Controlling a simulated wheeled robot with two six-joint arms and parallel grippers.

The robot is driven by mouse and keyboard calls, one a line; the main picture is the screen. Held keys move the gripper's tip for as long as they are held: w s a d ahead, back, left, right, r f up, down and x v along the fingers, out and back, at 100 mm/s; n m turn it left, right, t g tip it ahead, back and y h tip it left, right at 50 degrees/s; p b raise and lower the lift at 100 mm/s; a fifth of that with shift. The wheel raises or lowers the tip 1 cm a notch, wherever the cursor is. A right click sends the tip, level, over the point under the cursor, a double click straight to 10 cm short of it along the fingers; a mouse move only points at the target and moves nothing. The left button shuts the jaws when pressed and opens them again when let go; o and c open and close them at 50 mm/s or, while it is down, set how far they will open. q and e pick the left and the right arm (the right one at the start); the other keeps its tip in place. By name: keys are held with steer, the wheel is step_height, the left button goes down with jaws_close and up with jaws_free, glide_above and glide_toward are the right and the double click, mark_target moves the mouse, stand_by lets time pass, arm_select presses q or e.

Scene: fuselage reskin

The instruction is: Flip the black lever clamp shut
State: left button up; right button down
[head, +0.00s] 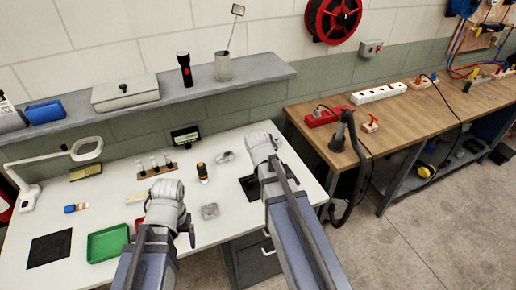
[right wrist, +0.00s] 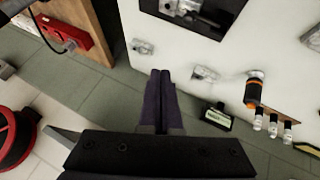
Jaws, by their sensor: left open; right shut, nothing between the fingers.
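I cannot make out the black lever clamp with certainty. A black square plate (head: 249,188) on the white table lies partly behind my right arm in the head view. The right wrist view shows the black plate (right wrist: 208,27) at the top edge, with grey metal parts (right wrist: 170,6) on it, cut off by the frame. My right gripper (right wrist: 162,74) is shut and empty, with its dark fingers together near the table's edge, apart from the plate. In the head view its fingers are hidden. My left gripper (head: 190,236) is open over the table's front, seen small and partly hidden.
Small grey pieces (right wrist: 142,46) (right wrist: 205,73) lie on the white table (right wrist: 240,45). An orange-and-black bottle (head: 202,172), a vial rack (head: 157,172), a small display (head: 185,137) and a green tray (head: 107,243) stand there too.

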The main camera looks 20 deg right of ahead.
arm_select(q)
step_height(320, 180, up, 3)
steer(key=shift+f+p, duration=0.1)
steer(key=shift+p, duration=0.8)
arm_select(e)
steer(key=s+r, duration=0.2)
steer(key=r, duration=0.1)
steer(key=shift+d, duration=0.35)
steer(key=shift+w, duration=0.1)
arm_select(q)
steer(key=shift+f+b, duration=0.85)
steer(key=shift+b, duration=0.1)
arm_select(e)
steer(key=s+a+f+n+g+y, duration=0.1)
steer(key=s+a+f+g, duration=0.2)
steer(key=s+a, duration=0.6)
steer(key=s+a+f+n+g+y, duration=0.1)
steer(key=s+a+f+g, duration=0.2)
steer(key=s+a, duration=0.7)
steer(key=a+g, duration=0.1)
steer(key=a, duration=0.3)
steer(key=shift+s+f+y, duration=0.25)
steer(key=shift+f+y, duration=0.05)
steer(key=shift+f, duration=0.05)
